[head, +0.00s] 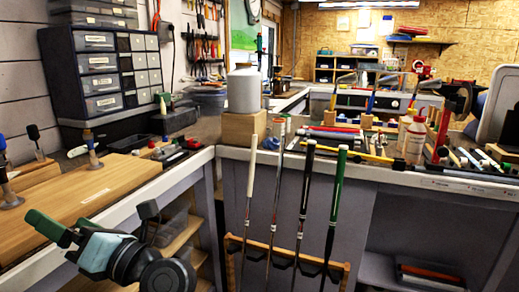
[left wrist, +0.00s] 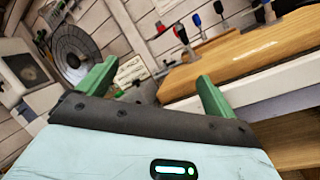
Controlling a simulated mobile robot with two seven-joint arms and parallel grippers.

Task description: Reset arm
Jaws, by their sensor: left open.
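My left gripper (head: 52,232) is at the lower left of the head view, beside the front edge of the wooden board. Its two green fingers are apart and empty, as the left wrist view (left wrist: 152,80) also shows. My right gripper is out of view. Golf clubs stand upright in a wooden rack (head: 340,266) in front of the bench: one with a white grip (head: 252,165), one with a grey grip (head: 281,155), one with a black grip (head: 307,180) and one with a green and black grip (head: 335,200). The gripper is well left of them, touching none.
A wooden board (head: 95,200) with clamp-like tools lies on the left bench. A drawer cabinet (head: 105,75) stands behind it. A white canister (head: 244,90) sits on a wooden block (head: 243,128) at the bench corner. Bottles and tools crowd the right bench. Shelves are under the left bench.

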